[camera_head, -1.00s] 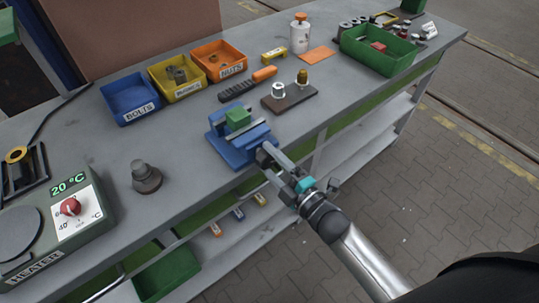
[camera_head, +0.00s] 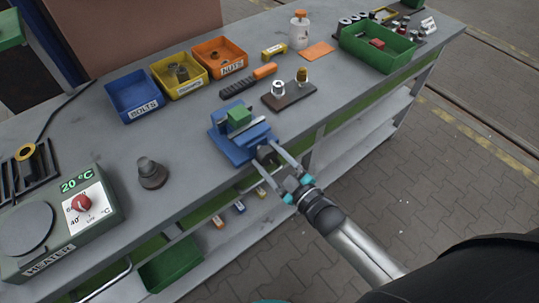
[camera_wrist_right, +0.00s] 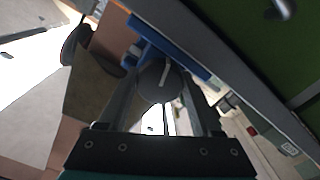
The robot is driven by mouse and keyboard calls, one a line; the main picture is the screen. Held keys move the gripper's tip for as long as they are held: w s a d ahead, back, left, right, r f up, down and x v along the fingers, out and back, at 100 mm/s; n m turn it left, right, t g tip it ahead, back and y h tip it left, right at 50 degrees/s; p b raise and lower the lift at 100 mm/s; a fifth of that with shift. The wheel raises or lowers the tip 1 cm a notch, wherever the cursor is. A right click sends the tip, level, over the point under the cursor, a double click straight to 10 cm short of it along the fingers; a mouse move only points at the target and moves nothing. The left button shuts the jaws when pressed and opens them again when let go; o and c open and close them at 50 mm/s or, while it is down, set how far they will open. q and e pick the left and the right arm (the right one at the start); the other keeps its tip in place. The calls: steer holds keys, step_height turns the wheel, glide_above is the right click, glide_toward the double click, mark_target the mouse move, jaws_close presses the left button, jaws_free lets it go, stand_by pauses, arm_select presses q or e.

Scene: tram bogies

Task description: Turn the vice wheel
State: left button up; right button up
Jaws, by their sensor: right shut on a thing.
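A blue bench vice (camera_head: 232,148) stands at the front edge of the grey workbench, with a green block (camera_head: 239,117) between its jaws. Its dark round wheel (camera_head: 267,153) faces the front, past the bench edge. In the wrist view the wheel (camera_wrist_right: 153,84) is a dark disc with a pale bar, between the two fingers. My right gripper (camera_head: 267,159) is shut on the wheel, one finger on each side. The fingers partly hide the wheel in the head view. My left gripper is not in view.
Blue, yellow and orange bins (camera_head: 133,97) stand behind the vice. A dark plate (camera_head: 289,97) with two fittings lies to its right. A grey knobbed part (camera_head: 151,173) and a heater (camera_head: 60,225) stand left. Open floor lies in front of the bench.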

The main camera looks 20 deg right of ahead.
steer(key=shift+m, duration=0.3)
steer(key=o, duration=1.4)
steer(key=v, duration=1.5)
steer(key=shift+s, duration=0.1)
